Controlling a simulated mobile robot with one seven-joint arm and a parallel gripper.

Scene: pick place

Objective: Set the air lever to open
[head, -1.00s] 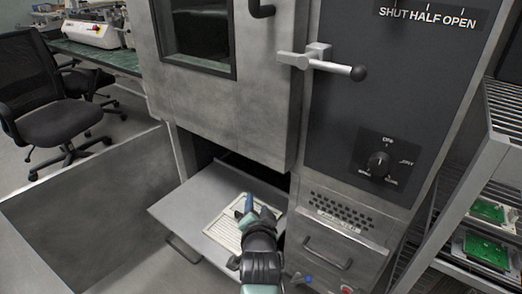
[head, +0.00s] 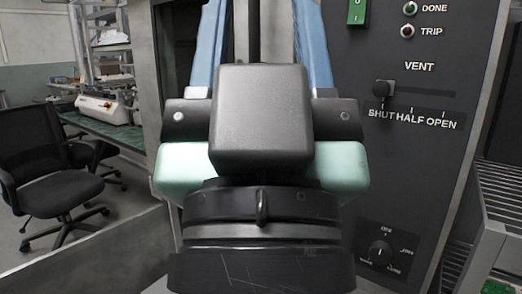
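The air lever (head: 384,88) is a small black knob on the dark control panel (head: 350,150), under the word VENT. It stands at the left end of its track, above SHUT; HALF and OPEN are marked to its right. My gripper (head: 262,10) fills the middle of the head view, left of the lever and apart from it. Its two blue fingers point up and are spread wide, with nothing seen between them. The fingertips run out of the top of the picture. My gripper hides most of the oven door and its latch.
A rotary dial (head: 381,252) sits low on the panel. DONE and TRIP lamps (head: 408,31) and a green switch (head: 357,11) are above the lever. A metal rack (head: 490,200) stands at the right. A black chair (head: 50,175) and a green bench (head: 125,133) are at the left.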

